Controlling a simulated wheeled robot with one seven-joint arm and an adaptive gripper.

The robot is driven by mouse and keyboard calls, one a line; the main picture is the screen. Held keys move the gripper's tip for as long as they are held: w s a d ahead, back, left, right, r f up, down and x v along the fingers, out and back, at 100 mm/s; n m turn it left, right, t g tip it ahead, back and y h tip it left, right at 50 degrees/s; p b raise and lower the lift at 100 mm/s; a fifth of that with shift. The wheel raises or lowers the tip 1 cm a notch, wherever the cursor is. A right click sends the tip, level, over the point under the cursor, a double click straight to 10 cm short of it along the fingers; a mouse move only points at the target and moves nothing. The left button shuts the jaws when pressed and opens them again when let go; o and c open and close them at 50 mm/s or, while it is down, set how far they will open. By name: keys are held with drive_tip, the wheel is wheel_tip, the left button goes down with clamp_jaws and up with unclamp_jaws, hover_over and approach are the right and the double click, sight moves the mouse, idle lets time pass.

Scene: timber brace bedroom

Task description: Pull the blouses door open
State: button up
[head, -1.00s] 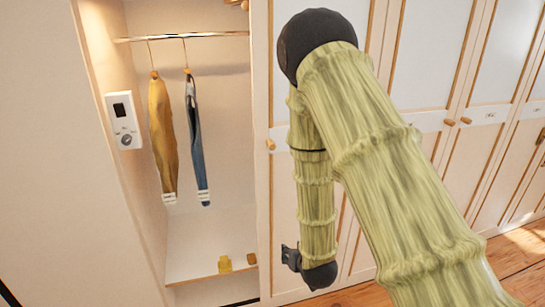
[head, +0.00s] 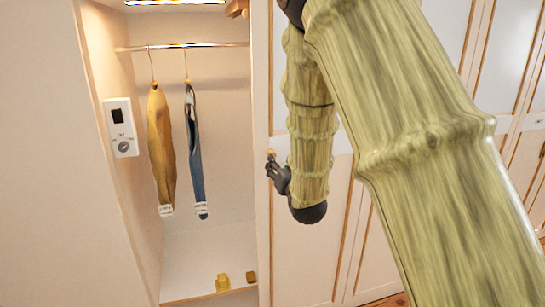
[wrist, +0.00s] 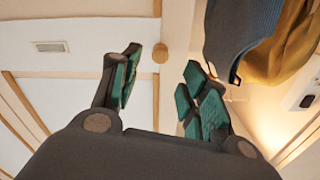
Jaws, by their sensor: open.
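A pale, wood-trimmed wardrobe door (head: 315,240) with a small round wooden knob (head: 271,153) stands just right of the open closet bay. My arm covers much of it, and I cannot read its label, so I cannot confirm it is the blouses door. My gripper (head: 273,168) is just below the knob in the head view. In the wrist view my open gripper (wrist: 162,75) has its two fingers spread, with nothing between the pads. The knob (wrist: 160,53) shows between the fingertips; I cannot tell whether they touch it.
Left of the door is an open, lit bay with a rail (head: 190,46), a yellow garment (head: 161,145) and a blue garment (head: 194,150). A white control panel (head: 121,127) is on its left wall. Small yellow blocks (head: 222,283) lie on the bay floor. More doors continue to the right.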

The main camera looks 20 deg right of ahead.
drive_tip(key=w+p, duration=0.1)
drive_tip(key=w, duration=0.7)
drive_tip(key=shift+w, duration=0.15)
clamp_jaws()
